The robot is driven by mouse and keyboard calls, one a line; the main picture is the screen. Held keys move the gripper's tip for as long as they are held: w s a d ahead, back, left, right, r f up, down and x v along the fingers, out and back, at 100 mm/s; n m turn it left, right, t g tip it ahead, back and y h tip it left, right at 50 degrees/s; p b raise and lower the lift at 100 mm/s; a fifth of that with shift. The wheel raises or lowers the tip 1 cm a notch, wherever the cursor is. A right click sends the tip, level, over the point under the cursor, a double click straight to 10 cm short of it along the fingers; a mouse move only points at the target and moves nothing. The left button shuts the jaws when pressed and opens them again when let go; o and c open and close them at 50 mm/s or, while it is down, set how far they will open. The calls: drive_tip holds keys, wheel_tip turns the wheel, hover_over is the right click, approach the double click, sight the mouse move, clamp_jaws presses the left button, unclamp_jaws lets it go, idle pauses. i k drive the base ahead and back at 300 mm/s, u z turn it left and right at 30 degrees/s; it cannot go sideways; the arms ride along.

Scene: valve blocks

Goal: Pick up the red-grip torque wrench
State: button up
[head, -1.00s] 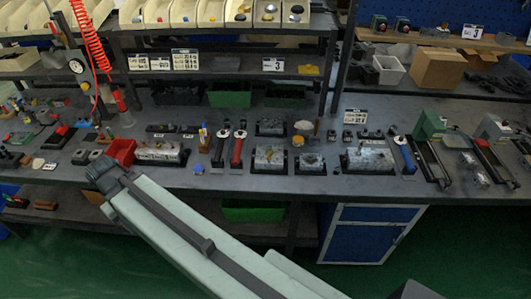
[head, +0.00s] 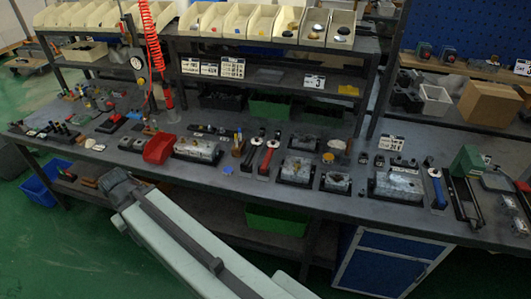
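The red-grip torque wrench (head: 267,158) lies on the workbench (head: 290,198) near the middle of the head view, its red handle toward the front edge. A similar dark-handled wrench (head: 250,153) lies just left of it. A blue-grip wrench (head: 438,188) lies farther right, beside a metal valve block (head: 398,184). Nothing touches the red-grip wrench that I can see. My arm reaches up from the bottom toward the bench's front edge, left of the wrench. Its visible end is a dark joint; no gripper fingers show.
A red bin (head: 159,149) and a valve block (head: 198,149) stand left of the wrenches, and another valve block (head: 299,167) stands right. A shelf with cream bins (head: 250,20) rises behind. A blue cabinet (head: 385,262) is under the bench.

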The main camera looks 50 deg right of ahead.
sight(269, 154)
drive_tip(key=i, duration=1)
drive_tip(key=u, duration=0.05)
